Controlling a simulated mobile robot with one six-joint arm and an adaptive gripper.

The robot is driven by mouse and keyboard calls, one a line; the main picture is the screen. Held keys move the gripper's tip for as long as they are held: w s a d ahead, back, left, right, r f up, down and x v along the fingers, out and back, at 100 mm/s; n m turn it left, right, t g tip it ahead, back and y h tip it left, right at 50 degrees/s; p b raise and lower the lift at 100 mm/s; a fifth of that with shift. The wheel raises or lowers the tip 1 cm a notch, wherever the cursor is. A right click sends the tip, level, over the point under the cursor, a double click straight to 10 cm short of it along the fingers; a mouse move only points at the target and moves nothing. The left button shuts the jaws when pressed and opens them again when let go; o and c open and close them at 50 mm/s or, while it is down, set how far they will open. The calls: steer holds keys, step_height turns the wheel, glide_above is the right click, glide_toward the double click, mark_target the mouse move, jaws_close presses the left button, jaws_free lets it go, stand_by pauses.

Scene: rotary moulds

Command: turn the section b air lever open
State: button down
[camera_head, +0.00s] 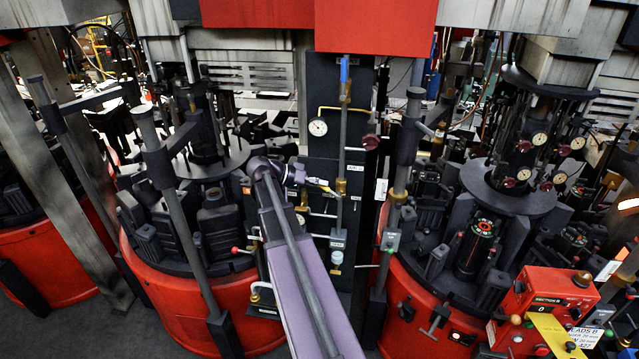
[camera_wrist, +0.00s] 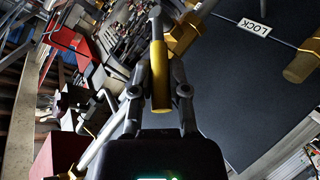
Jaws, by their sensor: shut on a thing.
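The air lever shows as a yellow handle (camera_head: 323,187) on the dark valve panel between the two moulds. It points sideways to the left and slopes slightly down toward the pipe. My gripper (camera_head: 309,182) reaches it from the left. In the wrist view, my gripper (camera_wrist: 160,98) has its two fingers closed on either side of the yellow handle (camera_wrist: 160,78), which runs up to a grey stem. I cannot read a section letter beside this lever. The valve body behind it is partly hidden in the head view.
The dark panel (camera_head: 322,150) carries a gauge (camera_head: 318,127), a blue-handled valve (camera_head: 344,70) and thin pipes. A LOCK label (camera_wrist: 254,28) shows in the wrist view. Red-based moulds stand on both sides. A red Section B box (camera_head: 549,294) is at the lower right.

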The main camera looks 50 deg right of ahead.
steer(key=c, duration=0.6)
jaws_free()
steer(key=shift+a, duration=0.1)
steer(key=shift+c, duration=0.2)
steer(key=shift+c, duration=0.6)
steer(key=shift+s, duration=0.1)
jaws_close()
steer(key=w+a+f+n+t+y+b, duration=0.1)
steer(key=a+f+n+t+y+b, duration=0.35)
steer(key=a+f, duration=0.75)
steer(key=w+a+f+n+t+y+b, duration=0.15)
steer(key=a+f+n+b, duration=0.35)
steer(key=a+f+b, duration=0.55)
steer(key=s+a+f+n+t+y+b, duration=0.1)
steer(key=a+f+n+y+b, duration=0.1)
steer(key=a+f, duration=0.4)
steer(key=s+a+f+n+y+b, duration=0.1)
steer(key=a+f+n+b, duration=0.3)
steer(key=a, duration=1.2)
step_height(320, 180, down, 3)
steer(key=y+b, duration=0.1)
steer(key=b, duration=0.2)
steer(key=shift+s+n+t+y, duration=0.2)
steer(key=shift+n+t+y, duration=0.1)
steer(key=shift+n+t, duration=0.1)
